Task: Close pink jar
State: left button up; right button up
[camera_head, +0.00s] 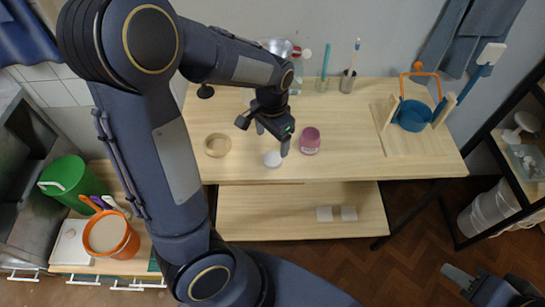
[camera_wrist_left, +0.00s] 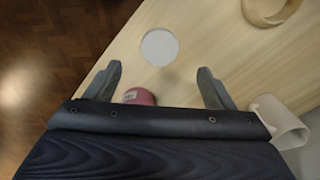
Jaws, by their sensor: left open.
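The pink jar (camera_head: 310,142) stands upright on the wooden table, right of my left gripper. Its pink side also shows in the left wrist view (camera_wrist_left: 139,97), partly hidden by the gripper body. A round white lid (camera_head: 272,160) lies flat on the table, left of the jar and nearer the front edge; it also shows in the left wrist view (camera_wrist_left: 159,47). My left gripper (camera_head: 271,140) is open and empty above the table, pointing down near the lid. Its fingers (camera_wrist_left: 160,70) touch nothing that I can see. My right gripper (camera_head: 462,279) is at the lower right, away from the table; its jaw state is unclear.
A wooden ring (camera_head: 217,145) lies left of the lid. A blue pot (camera_head: 412,116) sits in a wooden stand at the right. Cups with brushes (camera_head: 347,82) stand at the back. An orange bucket (camera_head: 110,236) is at lower left. The table front between lid and stand is clear.

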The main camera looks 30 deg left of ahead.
aim_at(273, 158)
pick_arm(q)
jog(key=shift+f, duration=0.15)
jog(key=shift+f, duration=1.15)
jog(key=shift+w+f+p, duration=0.15)
jog(key=shift+f+p, duration=0.35)
jog(key=shift+f, duration=2.15)
jog(key=shift+c, duration=0.5)
jog(key=c, duration=1)
